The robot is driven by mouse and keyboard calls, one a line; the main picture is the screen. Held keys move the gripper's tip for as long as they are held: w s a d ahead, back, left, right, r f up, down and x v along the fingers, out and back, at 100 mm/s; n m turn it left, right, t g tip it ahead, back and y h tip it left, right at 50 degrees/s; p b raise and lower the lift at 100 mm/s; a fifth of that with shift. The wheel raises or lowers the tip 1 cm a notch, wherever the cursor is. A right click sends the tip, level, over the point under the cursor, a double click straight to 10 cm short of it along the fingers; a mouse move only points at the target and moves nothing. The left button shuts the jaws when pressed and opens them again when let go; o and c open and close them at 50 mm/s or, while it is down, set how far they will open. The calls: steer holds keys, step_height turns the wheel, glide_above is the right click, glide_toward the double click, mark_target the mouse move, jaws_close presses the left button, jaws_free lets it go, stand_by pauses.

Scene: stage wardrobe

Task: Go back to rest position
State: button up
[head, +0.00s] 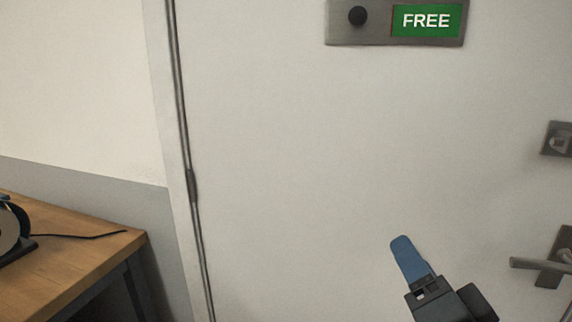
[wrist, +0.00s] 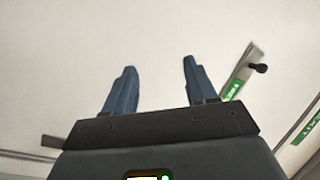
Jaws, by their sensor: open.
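My gripper (wrist: 158,75) is open and empty in the wrist view, its two blue fingers apart with only the pale door behind them. In the head view one blue finger of my gripper (head: 408,258) shows at the lower right, in front of the white door (head: 290,150). The other finger cannot be made out there.
The door bears a grey plate with a black knob (head: 357,16) and a green FREE sign (head: 427,20), a lock plate (head: 558,140) and a lever handle (head: 540,265) at the right. A wooden table (head: 75,255) with a cable stands at the left.

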steer(key=s+d+f+n+g, duration=0.2)
steer(key=s+f+n, duration=0.35)
steer(key=s, duration=0.75)
steer(key=s+d+f+n+g, duration=0.1)
steer(key=s+d+f+n, duration=0.1)
steer(key=s+f, duration=0.9)
steer(key=s+r+n+g+h, duration=0.1)
steer(key=s+r+n, duration=0.1)
steer(key=s, duration=1)
steer(key=shift+r, duration=0.5)
steer(key=shift+c, duration=0.2)
